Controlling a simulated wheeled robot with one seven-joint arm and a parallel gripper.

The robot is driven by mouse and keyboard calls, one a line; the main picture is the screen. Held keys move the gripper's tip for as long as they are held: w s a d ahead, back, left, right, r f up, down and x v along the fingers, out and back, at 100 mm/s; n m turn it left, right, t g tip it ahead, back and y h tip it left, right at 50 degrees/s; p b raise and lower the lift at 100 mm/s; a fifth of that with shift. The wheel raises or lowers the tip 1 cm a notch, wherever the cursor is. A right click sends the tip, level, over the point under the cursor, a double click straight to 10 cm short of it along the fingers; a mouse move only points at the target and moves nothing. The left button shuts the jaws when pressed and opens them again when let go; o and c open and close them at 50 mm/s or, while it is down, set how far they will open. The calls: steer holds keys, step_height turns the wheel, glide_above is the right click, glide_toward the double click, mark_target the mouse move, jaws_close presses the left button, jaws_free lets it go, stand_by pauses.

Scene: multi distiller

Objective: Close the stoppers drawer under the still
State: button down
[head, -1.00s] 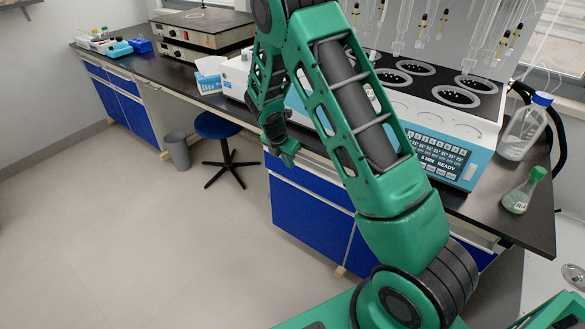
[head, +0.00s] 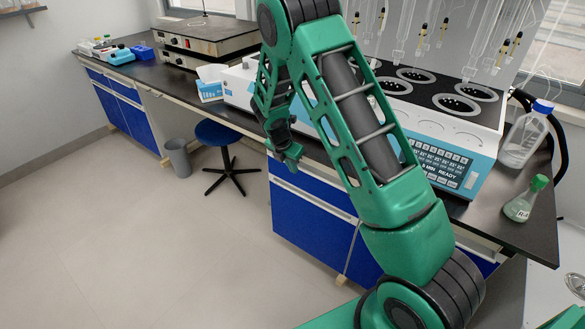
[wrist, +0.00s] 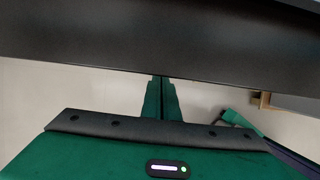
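The still (head: 445,160) is a white and blue unit with several round black heating wells and a display, standing on the dark bench. Blue drawer fronts (head: 315,193) show below the bench edge under it, and another blue front (head: 478,260) shows right of my arm. My arm hides the middle of this row. I cannot tell which front is the stoppers drawer or how far it stands out. My gripper (head: 291,158) is beside the left end of this cabinet, close to the bench edge. In the wrist view its fingers (wrist: 161,98) are together, with nothing visible between them.
A dark bench edge (wrist: 150,45) crosses the wrist view just beyond the fingers. A blue stool (head: 217,131) and a grey bin (head: 178,158) stand left of the cabinet. A bottle (head: 524,138) and a green-capped flask (head: 523,200) stand at the right bench end. The left floor is clear.

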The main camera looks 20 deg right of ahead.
steer(key=s+a+r, duration=0.3)
steer(key=a+r, duration=0.3)
steer(key=r, duration=0.3)
steer(key=shift+s+a, duration=0.25)
steer(key=shift+a, duration=0.1)
steer(key=s+d+r+m+g+y, duration=0.1)
steer(key=s+d+r+m, duration=0.6)
steer(key=s, duration=0.3)
steer(key=s+d+r+m+g+y, duration=0.1)
steer(key=s+d+r+m, duration=0.5)
steer(key=s+m, duration=0.35)
steer(key=s+r+m+y, duration=0.2)
steer(key=s+m, duration=1.1)
steer(key=s, duration=0.9)
steer(key=shift+s+r, duration=0.25)
steer(key=shift+r, duration=0.35)
steer(key=shift+a+m, duration=0.1)
steer(key=shift+m, duration=0.15)
